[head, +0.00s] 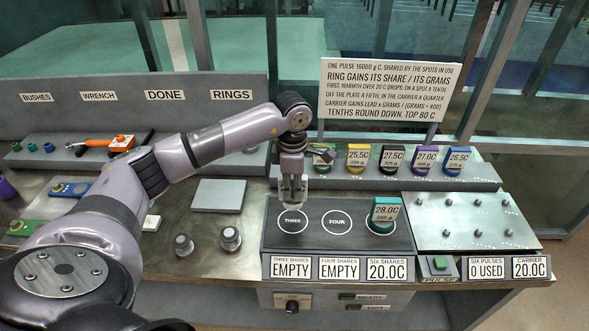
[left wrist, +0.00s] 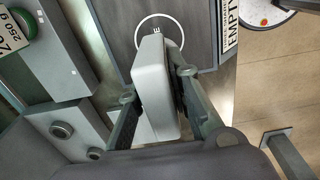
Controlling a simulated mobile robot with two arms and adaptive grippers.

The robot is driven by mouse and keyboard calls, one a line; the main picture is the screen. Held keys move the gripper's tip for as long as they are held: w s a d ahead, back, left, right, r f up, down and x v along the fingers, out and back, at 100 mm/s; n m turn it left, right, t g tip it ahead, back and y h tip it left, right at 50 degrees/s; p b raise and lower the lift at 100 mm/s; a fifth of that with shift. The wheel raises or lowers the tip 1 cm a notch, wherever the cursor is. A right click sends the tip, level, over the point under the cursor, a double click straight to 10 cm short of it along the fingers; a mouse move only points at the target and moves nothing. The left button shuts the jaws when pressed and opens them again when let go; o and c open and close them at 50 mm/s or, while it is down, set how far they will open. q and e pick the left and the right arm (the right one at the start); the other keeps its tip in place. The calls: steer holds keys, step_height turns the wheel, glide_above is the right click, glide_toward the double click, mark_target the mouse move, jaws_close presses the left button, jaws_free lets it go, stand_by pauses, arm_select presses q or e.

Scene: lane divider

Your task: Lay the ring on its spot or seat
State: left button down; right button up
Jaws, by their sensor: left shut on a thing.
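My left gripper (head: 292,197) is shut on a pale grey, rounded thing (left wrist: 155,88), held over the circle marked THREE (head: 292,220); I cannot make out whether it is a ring. In the left wrist view it hides part of that circle (left wrist: 160,20). The circle marked FOUR (head: 336,222) is bare. A teal ring (head: 382,228) with a 28.0C tag lies on the third spot. On the back shelf stand a green ring (head: 324,157), partly hidden by my arm, and yellow (head: 357,168), black (head: 391,170), purple (head: 423,173) and blue (head: 454,170) tagged rings. My right gripper is out of view.
A steel plate (head: 460,237) with several studs lies at the right, with the PULSE button (head: 438,263) before it. Two grey knobs (head: 230,238) stand left of the spot plate. A sign (head: 388,112) rises behind the shelf. Panels read EMPTY, EMPTY, 20.0C.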

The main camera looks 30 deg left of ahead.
arm_select(q)
steer(key=shift+s+f, duration=0.1)
steer(key=shift+f, duration=0.15)
steer(key=shift+w+a+f, duration=0.2)
steer(key=shift+w+f, duration=0.1)
steer(key=shift+w, duration=0.05)
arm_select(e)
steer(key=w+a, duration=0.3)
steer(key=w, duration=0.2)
arm_select(q)
steer(key=shift+s+d+f+b, duration=0.1)
steer(key=shift+s+f+b, duration=0.1)
steer(key=shift+f+b, duration=0.8)
step_height(320, 180, down, 3)
steer(key=b, duration=0.3)
steer(key=shift+r, duration=0.1)
steer(key=shift+f, duration=0.35)
steer(key=shift+f+b, duration=0.15)
steer(key=shift+b, duration=0.15)
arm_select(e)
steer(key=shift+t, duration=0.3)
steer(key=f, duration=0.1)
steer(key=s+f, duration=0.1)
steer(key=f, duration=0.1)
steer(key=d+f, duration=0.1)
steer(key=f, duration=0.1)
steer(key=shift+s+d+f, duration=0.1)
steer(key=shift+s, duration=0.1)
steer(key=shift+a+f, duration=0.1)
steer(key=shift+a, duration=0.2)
